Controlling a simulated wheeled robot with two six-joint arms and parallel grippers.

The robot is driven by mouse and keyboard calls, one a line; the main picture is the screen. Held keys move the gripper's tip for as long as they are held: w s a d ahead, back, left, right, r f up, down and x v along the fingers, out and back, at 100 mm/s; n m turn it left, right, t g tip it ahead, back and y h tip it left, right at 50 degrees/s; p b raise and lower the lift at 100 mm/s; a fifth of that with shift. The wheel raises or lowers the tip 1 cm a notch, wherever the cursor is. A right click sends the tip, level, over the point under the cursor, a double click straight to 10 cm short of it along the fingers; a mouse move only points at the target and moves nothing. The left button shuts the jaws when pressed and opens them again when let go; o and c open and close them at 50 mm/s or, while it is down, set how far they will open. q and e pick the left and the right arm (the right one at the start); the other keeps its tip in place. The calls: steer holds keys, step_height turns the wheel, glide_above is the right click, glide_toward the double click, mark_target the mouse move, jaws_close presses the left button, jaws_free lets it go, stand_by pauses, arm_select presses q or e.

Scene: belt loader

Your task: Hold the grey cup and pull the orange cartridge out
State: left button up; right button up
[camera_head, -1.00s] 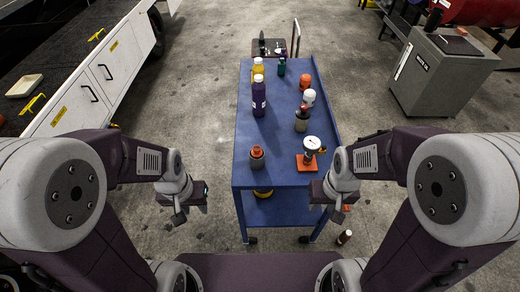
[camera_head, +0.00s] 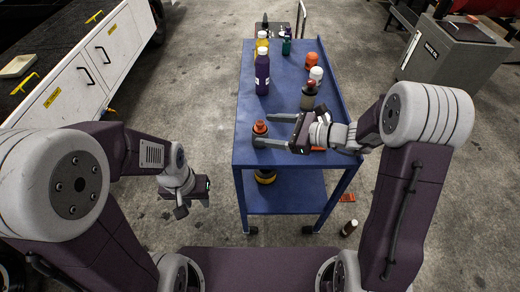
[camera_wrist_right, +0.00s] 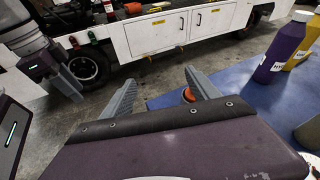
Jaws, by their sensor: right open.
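The grey cup (camera_head: 260,142) stands near the front left of the blue cart's top, with the orange cartridge (camera_head: 260,127) upright in it. My right gripper (camera_head: 267,130) is open, reaching in from the right. In the head view its two fingers lie on the far and near sides of the cup; I cannot tell whether they touch it. My left gripper (camera_head: 193,193) hangs left of the cart, apart from the cup. Its finger opening is unclear.
The blue cart (camera_head: 285,100) also bears a purple bottle (camera_head: 262,72), yellow bottles, a white-topped container (camera_head: 316,74) and a grey container with a red top (camera_head: 309,97). My right gripper hides the gauge. A white cabinet (camera_head: 90,70) stands at left.

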steer(key=m+t+b, duration=0.2)
glide_toward(260, 136)
step_height(260, 136, up, 3)
steer(key=w+a, duration=0.1)
steer(key=a, duration=0.2)
steer(key=shift+m+h, duration=0.5)
steer(key=shift+m, duration=0.3)
steer(key=d+f, duration=0.1)
steer(key=f, duration=0.1)
steer(key=d+f+b, duration=0.1)
steer(key=f, duration=0.1)
steer(key=d+f+b, duration=0.1)
steer(key=f, duration=0.1)
steer(key=shift+w, duration=0.4)
steer(key=shift+w+d+f+t, duration=0.1)
steer(key=shift+d+f+t, duration=0.05)
steer(key=shift+d+t, duration=0.15)
steer(key=b+x, duration=0.3)
steer(key=x, duration=0.6)
steer(key=shift+f, duration=0.15)
steer(key=shift+w+a, duration=0.15)
steer(key=shift+a, duration=0.25)
arm_select(q)
step_height(260, 136, down, 9)
steer(key=shift+f, duration=0.2)
steer(key=shift+s, duration=0.1)
